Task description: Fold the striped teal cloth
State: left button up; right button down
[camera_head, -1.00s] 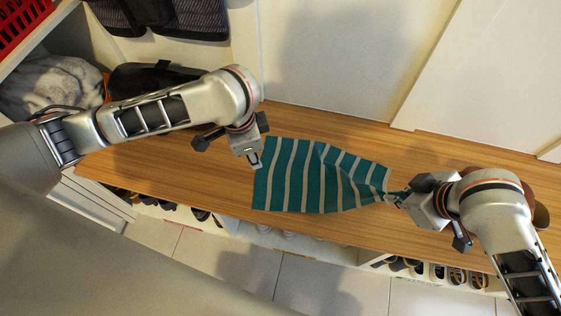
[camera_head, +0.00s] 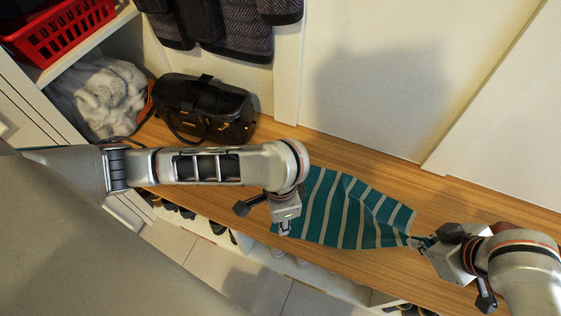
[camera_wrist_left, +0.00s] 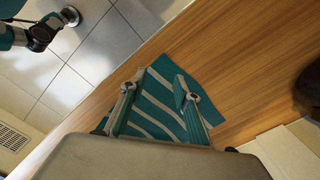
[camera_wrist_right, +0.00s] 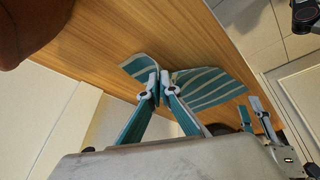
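The teal cloth with pale stripes (camera_head: 345,212) lies on the wooden bench, its right end drawn to a narrow bunched point. My right gripper (camera_head: 416,242) is at that point. In the right wrist view its fingertips (camera_wrist_right: 159,82) are close together with cloth pinched between them. My left gripper (camera_head: 284,230) is over the cloth's left edge, near the front left corner, which it partly hides. In the left wrist view its fingers (camera_wrist_left: 160,88) stand apart, with the striped cloth (camera_wrist_left: 155,112) showing between and below them. I cannot tell whether they touch it.
The wooden bench (camera_head: 330,262) has free room behind the cloth, up to the white wall. A black bag (camera_head: 205,108) stands at the bench's back left, beside a grey fluffy bundle (camera_head: 108,95). A red basket (camera_head: 62,38) is above. Shoes sit in cubbies under the bench's front edge.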

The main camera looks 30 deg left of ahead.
pick_arm(q)
jog(key=shift+f, duration=2.2)
jog(key=shift+f, duration=0.1)
grip_shut()
jog(key=shift+r, duration=2.55)
